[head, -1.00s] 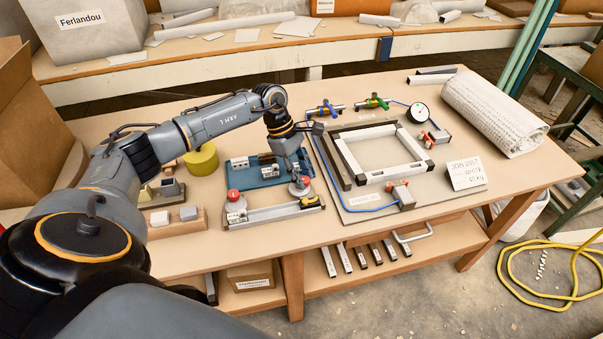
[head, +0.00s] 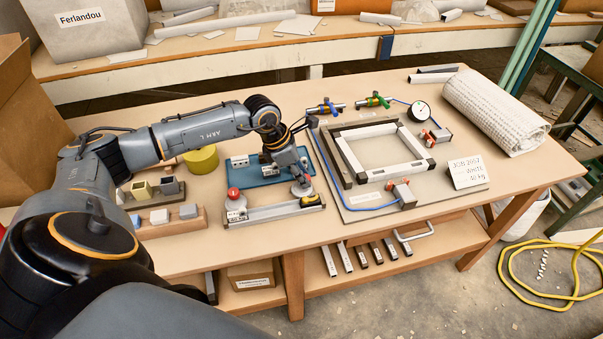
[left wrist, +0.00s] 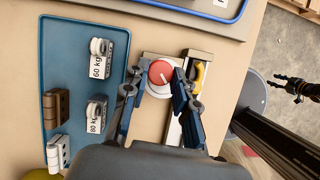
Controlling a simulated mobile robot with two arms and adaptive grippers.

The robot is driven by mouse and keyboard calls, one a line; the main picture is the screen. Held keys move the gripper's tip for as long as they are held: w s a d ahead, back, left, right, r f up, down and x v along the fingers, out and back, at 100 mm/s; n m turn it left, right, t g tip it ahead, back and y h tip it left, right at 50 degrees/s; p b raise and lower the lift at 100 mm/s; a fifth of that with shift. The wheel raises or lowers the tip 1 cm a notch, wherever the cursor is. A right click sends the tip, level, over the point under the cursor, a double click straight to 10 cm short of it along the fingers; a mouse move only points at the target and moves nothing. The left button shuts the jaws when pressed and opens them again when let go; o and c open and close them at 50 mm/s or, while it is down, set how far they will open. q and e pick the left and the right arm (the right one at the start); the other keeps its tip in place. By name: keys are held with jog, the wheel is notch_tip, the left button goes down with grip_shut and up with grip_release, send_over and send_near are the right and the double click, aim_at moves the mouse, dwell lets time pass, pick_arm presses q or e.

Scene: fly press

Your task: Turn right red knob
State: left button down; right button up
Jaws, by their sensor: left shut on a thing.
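The right red knob (left wrist: 162,72) has a white line on its face and sits on a pale round base in the left wrist view. My left gripper (head: 299,185) points down over it and is shut on it, with one finger on each side in the left wrist view (left wrist: 159,92). In the head view the gripper hides most of this knob. The left red knob (head: 233,194) stands on its own pale disc at the left end of the rail. My right gripper (left wrist: 285,88) shows small at the right of the left wrist view, its fingers apart, holding nothing visible.
A blue tray (head: 241,181) with small weights lies behind the rail (head: 270,212). A yellow and black piece (head: 312,199) is close beside the right knob. A board with a square frame (head: 345,165) lies to the right. Wooden holders with blocks (head: 172,229) lie left.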

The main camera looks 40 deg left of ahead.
pick_arm(q)
jog(key=n, duration=0.2)
jog(key=shift+d+f+n+t+y+b, duration=0.1)
jog(key=shift+d+n+t+y+b, duration=0.05)
jog(key=shift+n+t+y+b, duration=0.25)
jog(key=shift+n+y+b, duration=0.3)
jog(key=shift+n+b, duration=0.1)
jog(key=shift+n, duration=0.5)
jog(key=n+y+b, duration=0.1)
jog(key=n+b, duration=0.1)
jog(key=n, duration=0.1)
jog(key=shift+d+t, duration=0.15)
jog(key=shift+t, duration=0.15)
jog(key=shift+s+n+y+b, duration=0.1)
jog(key=shift+n+y+b, duration=0.5)
jog(key=shift+n, duration=0.5)
jog(key=c, duration=1.1)
grip_release()
jog(key=shift+o, duration=0.2)
jog(key=shift+r, duration=0.2)
